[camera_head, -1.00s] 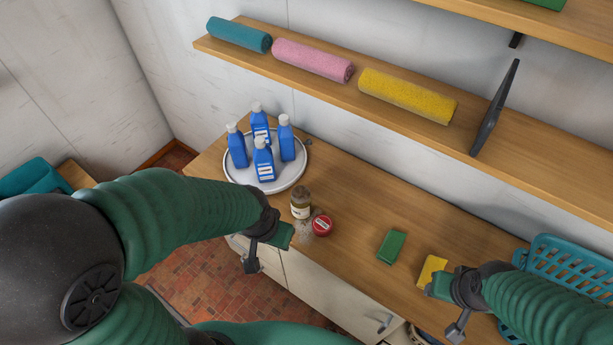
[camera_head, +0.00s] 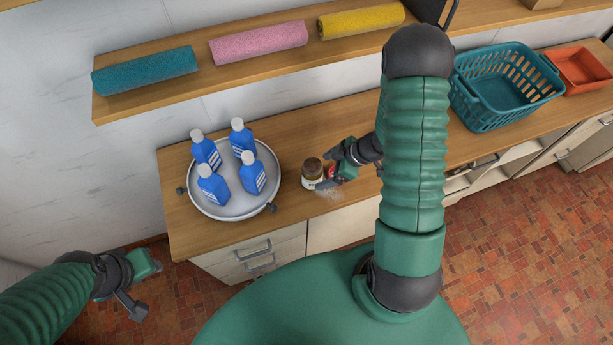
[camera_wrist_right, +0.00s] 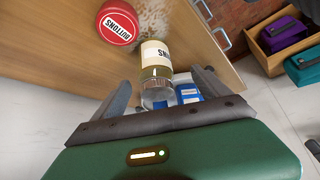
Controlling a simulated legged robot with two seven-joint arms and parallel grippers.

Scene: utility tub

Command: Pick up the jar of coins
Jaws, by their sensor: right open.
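The jar (camera_head: 312,173) with a brown lid and pale label stands on the wooden counter, right of the tray of blue bottles. In the right wrist view the jar (camera_wrist_right: 157,58) is ahead of the gripper, roughly between its fingers; its label is only partly visible. My right gripper (camera_head: 334,170) is open beside the jar, on its right side. The fingers also show in the right wrist view (camera_wrist_right: 163,92); contact with the jar cannot be told. My left gripper (camera_head: 140,285) hangs over the floor at lower left, away from the counter; its jaw state is unclear.
A round tray (camera_head: 236,208) holds several blue bottles (camera_head: 252,172) close left of the jar. A red tin labelled BUTTONS (camera_wrist_right: 118,22) is next to the jar. A teal basket (camera_head: 500,88) and an orange tray (camera_head: 580,70) stand farther right. A shelf with rolled towels (camera_head: 258,42) hangs above.

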